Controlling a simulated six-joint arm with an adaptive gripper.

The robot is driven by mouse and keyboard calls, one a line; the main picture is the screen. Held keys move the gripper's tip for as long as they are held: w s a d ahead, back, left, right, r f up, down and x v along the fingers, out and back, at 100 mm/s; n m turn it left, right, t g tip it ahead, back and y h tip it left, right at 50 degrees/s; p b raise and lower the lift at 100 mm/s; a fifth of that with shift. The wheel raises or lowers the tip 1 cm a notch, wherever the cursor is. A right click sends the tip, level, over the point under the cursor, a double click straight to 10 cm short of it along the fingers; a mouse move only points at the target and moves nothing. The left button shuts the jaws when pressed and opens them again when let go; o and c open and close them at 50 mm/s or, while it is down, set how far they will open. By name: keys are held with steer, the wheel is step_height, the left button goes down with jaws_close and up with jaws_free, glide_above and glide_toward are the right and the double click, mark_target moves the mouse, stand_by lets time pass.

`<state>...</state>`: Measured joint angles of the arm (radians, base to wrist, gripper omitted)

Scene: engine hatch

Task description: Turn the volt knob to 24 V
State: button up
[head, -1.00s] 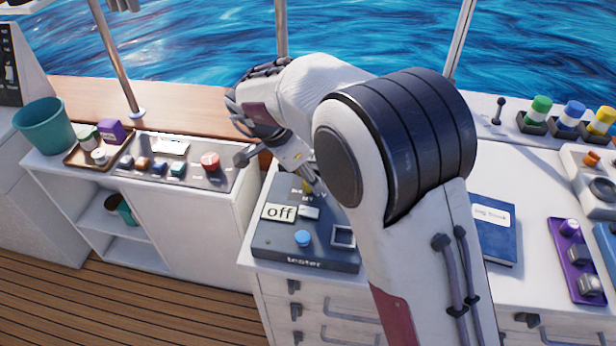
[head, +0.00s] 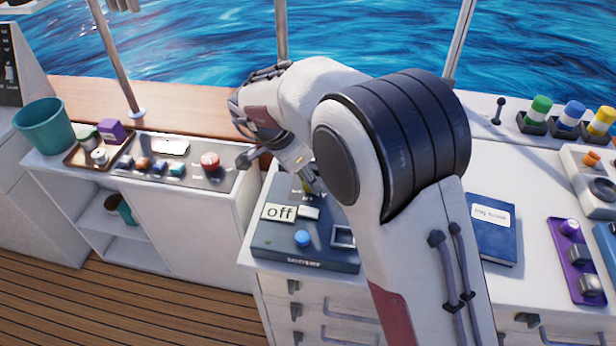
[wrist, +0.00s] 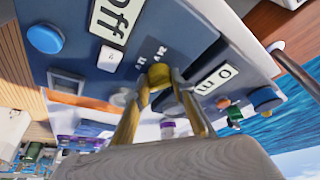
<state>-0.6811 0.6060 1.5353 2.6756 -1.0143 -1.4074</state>
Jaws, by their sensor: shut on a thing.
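The tester (head: 262,250) is a dark blue-grey box at the front of the white counter. Its yellow volt knob (head: 308,187) is mostly covered by my gripper in the head view. In the wrist view the yellow knob (wrist: 158,72) sits between the two fingertips of my gripper (wrist: 159,84), which is shut on it. Small white markings (wrist: 150,57) are printed beside the knob, too small to read surely. A plate reading "off" (head: 279,212) is on the tester, with a white switch (head: 309,212) beside it.
A blue button (head: 302,238) and a framed square (head: 342,237) are on the tester. A blue book (head: 491,228) and a purple panel (head: 574,258) lie to the right. A tray (head: 75,160) and grey panel with buttons (head: 220,178) are at left.

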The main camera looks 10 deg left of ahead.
steer(key=shift+m, duration=0.3)
steer(key=m, duration=0.2)
steer(key=m+g+h, duration=0.1)
steer(key=m, duration=0.1)
steer(key=shift+w+a+f+g, duration=0.1)
steer(key=shift+g, duration=0.2)
steer(key=m+g, duration=0.1)
steer(key=m, duration=0.2)
steer(key=m+g, duration=0.1)
steer(key=m, duration=0.2)
steer(key=shift+w, duration=0.15)
steer(key=o, duration=1.1)
